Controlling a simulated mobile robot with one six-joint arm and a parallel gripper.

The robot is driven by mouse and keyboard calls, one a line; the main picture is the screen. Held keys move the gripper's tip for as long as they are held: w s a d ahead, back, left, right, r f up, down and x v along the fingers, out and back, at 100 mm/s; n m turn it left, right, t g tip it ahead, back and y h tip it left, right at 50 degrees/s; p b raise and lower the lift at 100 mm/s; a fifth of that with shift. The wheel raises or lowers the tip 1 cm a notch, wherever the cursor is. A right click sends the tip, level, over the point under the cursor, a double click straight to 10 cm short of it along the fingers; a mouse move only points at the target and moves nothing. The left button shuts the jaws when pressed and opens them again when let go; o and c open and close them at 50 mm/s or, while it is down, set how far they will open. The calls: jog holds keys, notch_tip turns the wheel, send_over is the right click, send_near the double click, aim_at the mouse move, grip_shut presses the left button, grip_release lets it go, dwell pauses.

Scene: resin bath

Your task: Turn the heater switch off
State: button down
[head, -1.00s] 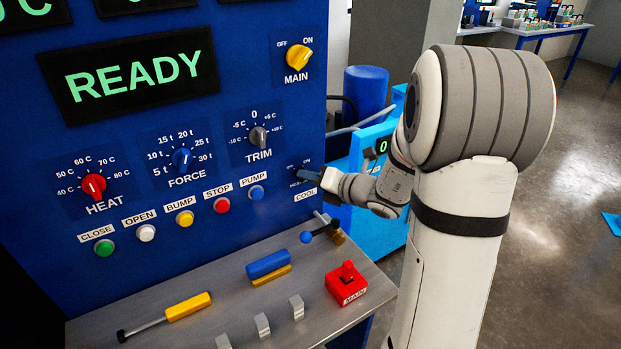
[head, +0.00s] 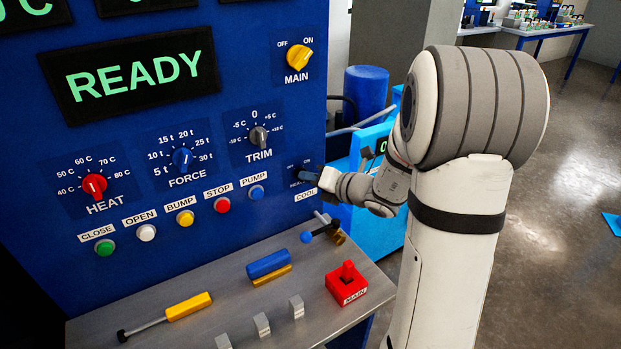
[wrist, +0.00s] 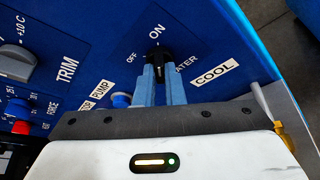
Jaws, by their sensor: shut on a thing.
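The heater switch (wrist: 158,56) is a small black knob on the blue panel. In the wrist view, OFF is printed to its left and ON above it. Its label is partly covered by my fingers, with "ATER" showing. My gripper (wrist: 160,75) has its two blue fingers closed on the sides of the knob. Which mark the knob points to is hard to tell. In the head view my gripper (head: 312,177) reaches the panel's right edge and hides most of the switch.
The COOL label (wrist: 215,73) and blue PUMP button (head: 257,192) are close by. The yellow MAIN switch (head: 300,57) is higher up.

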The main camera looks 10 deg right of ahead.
jog(key=n+t+h+b, duration=0.1)
jog(key=n+b, duration=0.3)
jog(key=b, duration=0.4)
jog(key=n+h+b, duration=0.4)
jog(key=b, duration=0.4)
jog(key=a+n+t+h+b, duration=0.1)
jog(key=n+b, duration=0.3)
jog(key=b, duration=0.5)
jog(key=shift+s+a+f+t+h, duration=0.1)
jog(key=shift+s+t+h, duration=0.15)
jog(key=shift+h, duration=0.55)
jog(key=shift+n, duration=0.3)
jog(key=c, duration=1.5)
grip_release()
